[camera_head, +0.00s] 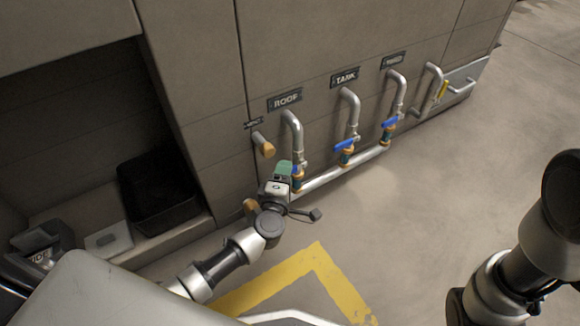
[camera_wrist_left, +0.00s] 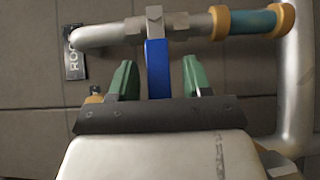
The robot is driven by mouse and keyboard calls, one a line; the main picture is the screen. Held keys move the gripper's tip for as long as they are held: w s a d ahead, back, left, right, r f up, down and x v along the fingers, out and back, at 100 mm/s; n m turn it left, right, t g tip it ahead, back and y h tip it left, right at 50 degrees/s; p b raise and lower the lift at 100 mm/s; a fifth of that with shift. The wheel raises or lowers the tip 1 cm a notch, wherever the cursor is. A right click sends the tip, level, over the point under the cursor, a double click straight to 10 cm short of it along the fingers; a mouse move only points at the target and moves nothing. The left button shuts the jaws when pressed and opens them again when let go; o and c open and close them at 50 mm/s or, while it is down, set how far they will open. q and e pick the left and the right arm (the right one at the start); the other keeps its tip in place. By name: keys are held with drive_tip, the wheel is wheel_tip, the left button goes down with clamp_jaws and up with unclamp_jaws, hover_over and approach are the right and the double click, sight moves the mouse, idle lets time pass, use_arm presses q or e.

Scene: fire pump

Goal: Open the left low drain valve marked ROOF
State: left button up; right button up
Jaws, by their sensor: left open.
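The ROOF sign (camera_head: 285,100) is on the panel above the leftmost bent pipe (camera_head: 293,130); it also shows, turned sideways, in the left wrist view (camera_wrist_left: 73,64). The ROOF valve (camera_head: 297,183) sits low on that pipe, partly hidden by my left gripper (camera_head: 284,168). In the left wrist view its blue lever (camera_wrist_left: 157,70) stands between the green fingers of my left gripper (camera_wrist_left: 161,80). The fingers are open, with a gap on each side of the lever. My right arm shows at the right, but its gripper is out of view.
The TANK valve (camera_head: 345,147) and another blue-handled valve (camera_head: 389,124) stand to the right on the same low pipe (camera_head: 345,171). A capped stub (camera_head: 264,146) is at the left. A black bin (camera_head: 157,190) sits in the recess. The floor at right is clear.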

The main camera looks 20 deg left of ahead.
use_arm(q)
drive_tip(key=shift+w, duration=0.2)
clamp_jaws()
drive_tip(key=shift+r, duration=0.1)
